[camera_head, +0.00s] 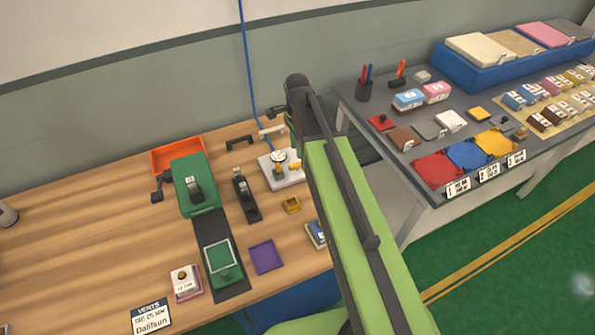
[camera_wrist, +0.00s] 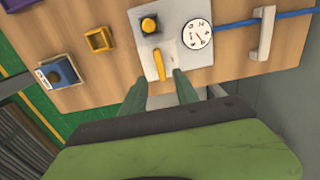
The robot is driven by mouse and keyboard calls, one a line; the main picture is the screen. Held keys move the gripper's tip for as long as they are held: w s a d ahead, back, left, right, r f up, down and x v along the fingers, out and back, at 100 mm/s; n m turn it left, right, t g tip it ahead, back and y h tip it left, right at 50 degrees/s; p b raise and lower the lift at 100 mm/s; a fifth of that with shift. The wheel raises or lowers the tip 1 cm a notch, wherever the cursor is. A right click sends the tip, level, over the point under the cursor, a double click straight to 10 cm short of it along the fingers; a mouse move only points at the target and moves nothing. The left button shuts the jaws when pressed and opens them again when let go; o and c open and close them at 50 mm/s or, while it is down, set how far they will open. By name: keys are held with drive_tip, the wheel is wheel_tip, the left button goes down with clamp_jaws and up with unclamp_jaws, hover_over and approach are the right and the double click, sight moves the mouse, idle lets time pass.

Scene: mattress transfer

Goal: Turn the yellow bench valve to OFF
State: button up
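The bench valve is a white plate (camera_head: 290,180) on the wooden bench in the head view, with a yellow handle (camera_head: 294,167) at its right. In the wrist view the plate (camera_wrist: 180,72) carries a yellow round knob (camera_wrist: 149,25), a yellow bar handle (camera_wrist: 158,66) and a round white dial (camera_wrist: 197,34). My gripper (camera_wrist: 159,78) is open, with its two green fingers apart on either side of the handle's near end. I cannot tell whether either finger touches it. My arm hides the gripper in the head view. The OFF mark is not readable.
A small yellow-brown open box (camera_wrist: 99,39) and a blue block (camera_wrist: 60,72) lie left of the plate. A black device (camera_head: 245,195) and a green machine (camera_head: 192,184) stand farther left on the bench.

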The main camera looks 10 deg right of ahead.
sight(297, 163)
wheel_tip(297, 163, down, 8)
drive_tip(key=b, duration=0.6)
drive_tip(key=shift+r, duration=0.2)
clamp_jaws()
